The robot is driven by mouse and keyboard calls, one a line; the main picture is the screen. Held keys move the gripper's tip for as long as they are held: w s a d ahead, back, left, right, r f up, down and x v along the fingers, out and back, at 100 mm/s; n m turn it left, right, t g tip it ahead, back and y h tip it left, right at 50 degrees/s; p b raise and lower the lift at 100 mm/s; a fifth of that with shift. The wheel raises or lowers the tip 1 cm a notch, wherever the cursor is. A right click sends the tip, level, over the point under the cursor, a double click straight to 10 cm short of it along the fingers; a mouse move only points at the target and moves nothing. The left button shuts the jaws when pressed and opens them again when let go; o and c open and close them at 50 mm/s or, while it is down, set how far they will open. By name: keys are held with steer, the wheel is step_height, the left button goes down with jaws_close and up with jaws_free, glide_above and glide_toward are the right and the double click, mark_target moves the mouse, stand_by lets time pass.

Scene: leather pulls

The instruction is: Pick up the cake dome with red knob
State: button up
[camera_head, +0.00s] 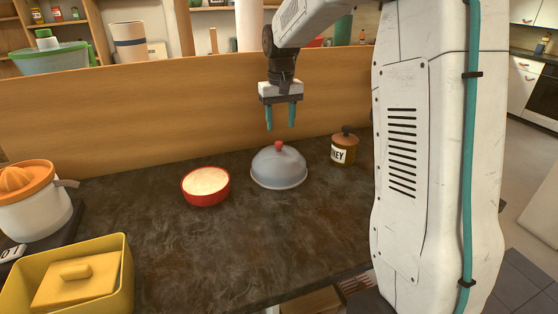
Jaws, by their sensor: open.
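The cake dome (278,168) is a grey, rounded cover standing upright on the dark countertop. Its red knob (278,146) is on top. My gripper (281,128) has two teal fingers pointing down. It is open and empty, a little above the knob and apart from it in the picture. The dome is fully in view; what is under it is hidden.
A red bowl (206,186) with pale contents stands left of the dome. A honey jar (343,148) with a brown lid stands to the right. A citrus juicer (34,200) and a yellow tub (100,282) are at the left. A wooden panel (180,123) rises behind.

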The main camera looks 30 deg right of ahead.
mark_target(279, 142)
steer(key=f, duration=0.7)
steer(key=shift+a, duration=0.25)
jaws_close()
